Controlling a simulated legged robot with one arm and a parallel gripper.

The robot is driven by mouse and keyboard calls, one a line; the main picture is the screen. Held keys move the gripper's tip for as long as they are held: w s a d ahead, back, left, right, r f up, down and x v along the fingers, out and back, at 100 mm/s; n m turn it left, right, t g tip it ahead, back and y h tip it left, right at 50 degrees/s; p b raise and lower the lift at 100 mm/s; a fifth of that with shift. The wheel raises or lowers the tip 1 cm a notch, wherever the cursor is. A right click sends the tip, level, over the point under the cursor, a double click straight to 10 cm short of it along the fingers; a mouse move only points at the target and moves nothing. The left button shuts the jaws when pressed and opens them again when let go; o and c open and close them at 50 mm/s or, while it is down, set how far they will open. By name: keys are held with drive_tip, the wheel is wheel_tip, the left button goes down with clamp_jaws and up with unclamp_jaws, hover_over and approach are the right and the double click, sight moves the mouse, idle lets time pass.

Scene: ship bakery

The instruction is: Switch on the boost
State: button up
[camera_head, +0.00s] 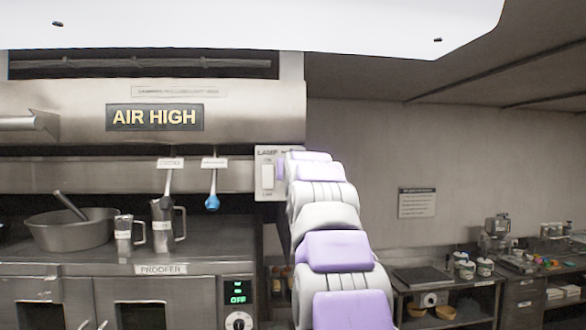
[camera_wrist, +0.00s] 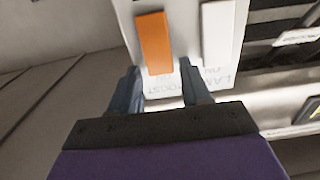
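A pale switch panel (camera_head: 260,188) hangs on the hood's right end, its right part hidden behind my arm. It also shows large in the wrist view (camera_wrist: 188,40), turned upside down. The wrist view shows an orange rocker (camera_wrist: 154,42) beside a white rocker (camera_wrist: 218,33). The inverted label by the orange one seems to read BOOST, and the one by the white seems to read LAMP. My gripper (camera_wrist: 160,88) is open and empty, its fingertips overlapping the panel's label edge near the orange rocker. Contact and the orange rocker's position cannot be told.
The hood (camera_head: 60,105) bears an AIR HIGH sign (camera_head: 155,117). Two utensils hang below it, one blue-tipped (camera_head: 212,202). A pot (camera_head: 70,231) and jugs (camera_head: 165,228) stand on the proofer (camera_head: 205,266), whose display reads OFF. A side counter (camera_head: 440,282) stands at right.

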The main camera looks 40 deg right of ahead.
drive_tip(key=c, duration=0.8)
drive_tip(key=shift+r+p, duration=0.15)
drive_tip(key=shift+p, duration=0.2)
drive_tip(key=shift+w+r+g+y+p, duration=0.15)
drive_tip(key=shift+g+y+p, duration=0.2)
drive_tip(key=shift+p, duration=0.55)
drive_tip(key=o, duration=1)
drive_tip(key=shift+o, duration=0.2)
